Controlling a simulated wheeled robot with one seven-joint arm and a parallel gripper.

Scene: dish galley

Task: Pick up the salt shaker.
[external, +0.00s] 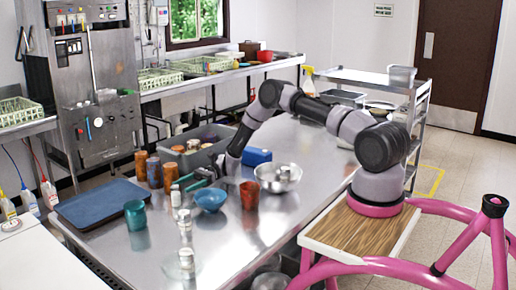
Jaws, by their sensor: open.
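My gripper (186,184) is low over the left part of the steel table, open, its jaws pointing left. A small pale shaker (175,197) stands upright just in front of the fingertips. Whether it touches them or sits between them I cannot tell at this size. Another small shaker-like piece with a pale body (185,221) stands closer to the camera. Which of these holds salt is too small to read.
A blue bowl (210,199) and a red-brown cup (249,195) stand right of the gripper, a metal bowl (278,180) beyond. Orange cup stacks (154,172) are behind left. A teal cup (135,215) and blue tray (100,203) lie left. The front right tabletop is clear.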

